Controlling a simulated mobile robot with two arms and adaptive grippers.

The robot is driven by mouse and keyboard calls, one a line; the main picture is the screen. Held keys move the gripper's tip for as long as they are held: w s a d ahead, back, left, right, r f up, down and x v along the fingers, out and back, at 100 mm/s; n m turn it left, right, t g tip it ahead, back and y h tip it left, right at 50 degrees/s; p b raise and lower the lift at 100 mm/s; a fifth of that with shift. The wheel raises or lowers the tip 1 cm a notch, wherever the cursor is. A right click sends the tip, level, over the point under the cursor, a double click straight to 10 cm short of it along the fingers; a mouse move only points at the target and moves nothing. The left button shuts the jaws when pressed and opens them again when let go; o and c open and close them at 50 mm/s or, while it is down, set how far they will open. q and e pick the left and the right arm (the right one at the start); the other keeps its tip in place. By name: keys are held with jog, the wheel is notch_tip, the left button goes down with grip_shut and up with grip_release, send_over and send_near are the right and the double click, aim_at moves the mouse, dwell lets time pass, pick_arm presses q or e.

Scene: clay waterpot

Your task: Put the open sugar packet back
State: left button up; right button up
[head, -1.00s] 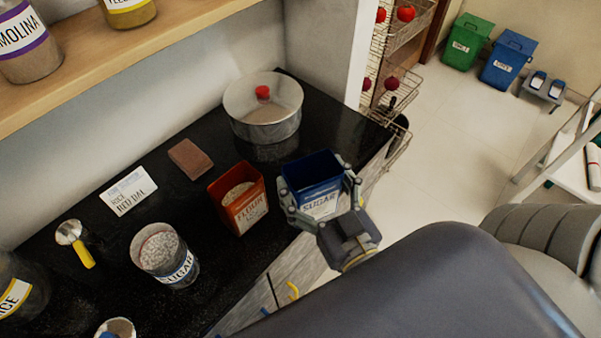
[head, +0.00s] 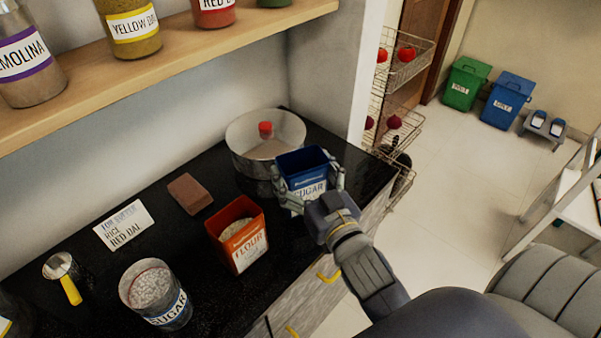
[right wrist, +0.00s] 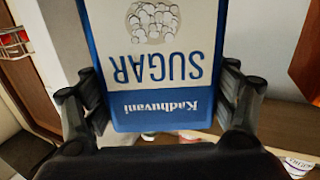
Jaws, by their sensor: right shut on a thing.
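The open sugar packet (head: 303,167) is a blue box with a white label reading SUGAR, upright, its open top facing up. It fills the middle of the right wrist view (right wrist: 155,70), where its lettering appears upside down. My right gripper (head: 308,190) is shut on it, with fingers on both sides of the box. The packet is at the right front part of the black counter (head: 220,300), in front of the steel pot. I cannot tell whether its base touches the counter. My left gripper is not in view.
A steel pot (head: 262,155) with a red-topped item stands behind the packet. An open orange flour packet (head: 240,245) is to its left. A wooden shelf (head: 180,45) is above.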

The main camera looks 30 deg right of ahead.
jog(key=w, duration=0.1)
jog(key=w+d, duration=0.1)
jog(key=shift+w+f, duration=0.15)
jog(key=shift+w, duration=0.2)
notch_tip(320, 180, down, 3)
jog(key=shift+a+f, duration=0.1)
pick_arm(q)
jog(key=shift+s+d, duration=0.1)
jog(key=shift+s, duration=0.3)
pick_arm(e)
jog(key=shift+f, duration=0.1)
jog(key=shift+f, duration=0.2)
jog(key=o, duration=1.3)
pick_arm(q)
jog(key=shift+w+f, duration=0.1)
